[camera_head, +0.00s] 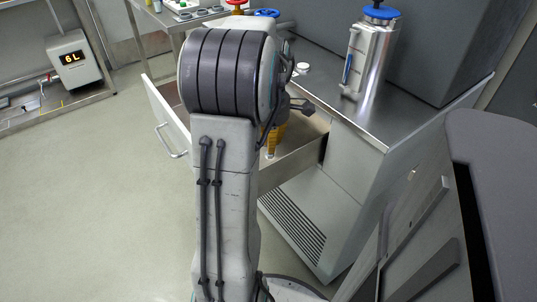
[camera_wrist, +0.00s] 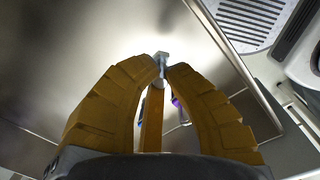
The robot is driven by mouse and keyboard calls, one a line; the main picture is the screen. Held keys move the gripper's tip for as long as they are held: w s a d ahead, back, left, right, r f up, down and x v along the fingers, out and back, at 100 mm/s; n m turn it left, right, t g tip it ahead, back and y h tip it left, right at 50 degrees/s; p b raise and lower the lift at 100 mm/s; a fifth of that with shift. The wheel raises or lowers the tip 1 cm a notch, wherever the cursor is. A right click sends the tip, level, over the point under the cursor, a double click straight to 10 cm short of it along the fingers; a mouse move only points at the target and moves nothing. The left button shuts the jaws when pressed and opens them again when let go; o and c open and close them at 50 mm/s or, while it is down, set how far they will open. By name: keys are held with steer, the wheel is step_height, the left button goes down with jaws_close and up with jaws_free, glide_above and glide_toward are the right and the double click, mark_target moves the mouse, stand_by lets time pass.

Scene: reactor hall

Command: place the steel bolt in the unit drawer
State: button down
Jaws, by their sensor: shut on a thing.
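The unit drawer (camera_head: 167,118) is pulled open from the steel unit in the head view, its white front and handle to the left of my arm. My gripper (camera_head: 271,152) shows there as a bit of yellow over the drawer, mostly hidden by my arm. In the wrist view my gripper (camera_wrist: 160,69) has its yellow fingers closed around the steel bolt (camera_wrist: 161,58), whose grey head sticks out at the fingertips. Bare metal of the drawer (camera_wrist: 85,65) fills much of the view beneath. I cannot tell the bolt's height above the drawer floor.
A small purple and blue thing (camera_wrist: 178,104) shows partly behind the fingers. A steel canister with a blue knob (camera_head: 369,50) stands on the unit's top. A box with a lit display (camera_head: 73,59) sits on a shelf at the far left. The floor at left is clear.

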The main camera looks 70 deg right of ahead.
mark_target(270, 155)
steer(key=shift+f+b, duration=0.6)
steer(key=shift+f, duration=1.4)
steer(key=shift+f, duration=0.2)
steer(key=c, duration=1.4)
jaws_free()
step_height(270, 155, up, 12)
steer(key=p, duration=0.3)
steer(key=shift+a+r+p, duration=0.15)
steer(key=shift+r+p, duration=0.05)
steer(key=shift+p, duration=0.2)
